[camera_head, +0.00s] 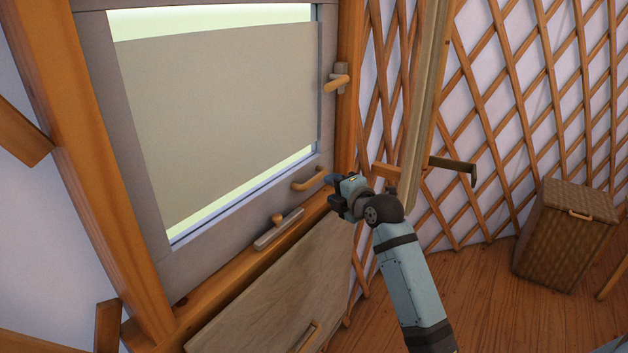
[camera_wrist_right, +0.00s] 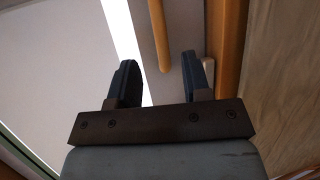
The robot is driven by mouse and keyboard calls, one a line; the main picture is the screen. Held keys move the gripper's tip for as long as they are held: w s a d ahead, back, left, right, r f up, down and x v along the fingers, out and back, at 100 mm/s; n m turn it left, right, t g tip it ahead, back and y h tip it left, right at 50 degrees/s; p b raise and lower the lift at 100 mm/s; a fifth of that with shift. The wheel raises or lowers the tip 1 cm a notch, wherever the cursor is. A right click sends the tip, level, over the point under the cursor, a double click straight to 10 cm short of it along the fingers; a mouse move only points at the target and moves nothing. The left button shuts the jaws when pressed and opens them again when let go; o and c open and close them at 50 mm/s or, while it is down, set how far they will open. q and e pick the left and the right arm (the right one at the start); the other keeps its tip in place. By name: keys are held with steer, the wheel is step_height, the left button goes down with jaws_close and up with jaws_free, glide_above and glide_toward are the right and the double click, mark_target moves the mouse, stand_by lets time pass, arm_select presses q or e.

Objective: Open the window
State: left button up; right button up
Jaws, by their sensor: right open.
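The window (camera_head: 250,200) has a grey frame and a pane mostly covered by a pale blind. A curved wooden handle (camera_head: 308,180) sits on the lower right of its frame. A latch with a wooden lever (camera_head: 337,83) is on the right side, and another latch (camera_head: 278,230) is on the bottom edge. My right gripper (camera_head: 337,193) is open and empty, just right of the curved handle. In the right wrist view, a wooden bar (camera_wrist_right: 160,35), seemingly that handle, lies ahead between the two open fingers (camera_wrist_right: 158,80). My left gripper is not in view.
A wooden panel (camera_head: 275,290) slopes below the sill, close under my right arm. A tall wooden post with a dark bracket (camera_head: 453,165) stands right of the gripper. A woven basket (camera_head: 566,235) is on the floor at right, by the lattice wall (camera_head: 500,110).

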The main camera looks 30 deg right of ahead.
mark_target(317, 181)
steer(key=w, duration=0.3)
steer(key=w+f, duration=0.1)
steer(key=w, duration=0.3)
steer(key=shift+w+f+p, duration=0.2)
steer(key=shift+w+p, duration=0.05)
steer(key=shift+p, duration=0.05)
jaws_close()
